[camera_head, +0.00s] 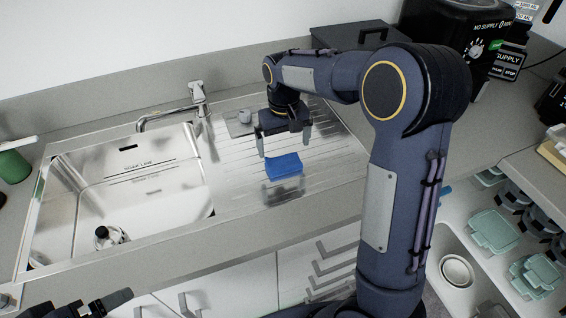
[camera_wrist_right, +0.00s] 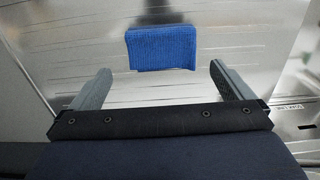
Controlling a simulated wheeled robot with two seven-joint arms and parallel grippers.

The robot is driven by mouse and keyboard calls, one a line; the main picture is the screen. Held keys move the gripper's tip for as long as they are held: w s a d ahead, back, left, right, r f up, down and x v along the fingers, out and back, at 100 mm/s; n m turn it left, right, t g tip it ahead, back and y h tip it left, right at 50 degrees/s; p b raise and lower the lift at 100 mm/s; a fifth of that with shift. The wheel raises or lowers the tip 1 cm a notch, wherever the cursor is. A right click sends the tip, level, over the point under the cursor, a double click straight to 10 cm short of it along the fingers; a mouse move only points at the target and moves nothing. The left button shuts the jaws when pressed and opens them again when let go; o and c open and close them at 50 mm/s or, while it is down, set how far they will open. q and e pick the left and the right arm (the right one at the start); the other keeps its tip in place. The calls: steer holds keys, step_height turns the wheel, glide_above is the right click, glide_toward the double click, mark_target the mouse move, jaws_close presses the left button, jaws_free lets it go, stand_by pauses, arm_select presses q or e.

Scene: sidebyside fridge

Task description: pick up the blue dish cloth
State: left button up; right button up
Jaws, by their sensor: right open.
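The blue dish cloth (camera_head: 284,165) is on the ribbed steel drainboard (camera_head: 235,185), right of the sink basin. A grey, shiny patch shows just below it; I cannot tell if this is a holder or a reflection. My right gripper (camera_head: 285,147) is open and empty, just behind and above the cloth. In the right wrist view the cloth (camera_wrist_right: 162,48) lies ahead of the open right gripper (camera_wrist_right: 160,70), centred between its fingers and apart from them.
The steel sink basin (camera_head: 125,185) has a tap (camera_head: 170,115) at its back edge. A black appliance (camera_head: 455,30) is at the back right. Below right, an open drawer holds containers (camera_head: 492,232). The drainboard around the cloth is clear.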

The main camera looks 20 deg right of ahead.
mark_target(283, 159)
step_height(283, 159, down, 6)
steer(key=shift+a+r+p, duration=0.1)
steer(key=shift+p, duration=0.3)
steer(key=c, duration=0.9)
steer(key=shift+o, duration=0.2)
steer(key=shift+r, duration=0.15)
steer(key=shift+r, duration=0.65)
steer(key=s+a+r, duration=0.1)
steer(key=s+r, duration=0.2)
steer(key=s, duration=0.1)
steer(key=s+a+r+b, duration=0.1)
steer(key=s+r, duration=0.3)
steer(key=s, duration=0.1)
steer(key=s+a+r+b, duration=0.1)
steer(key=s+r, duration=0.3)
steer(key=s, duration=0.1)
steer(key=shift+a+r, duration=0.2)
steer(key=shift+a, duration=0.05)
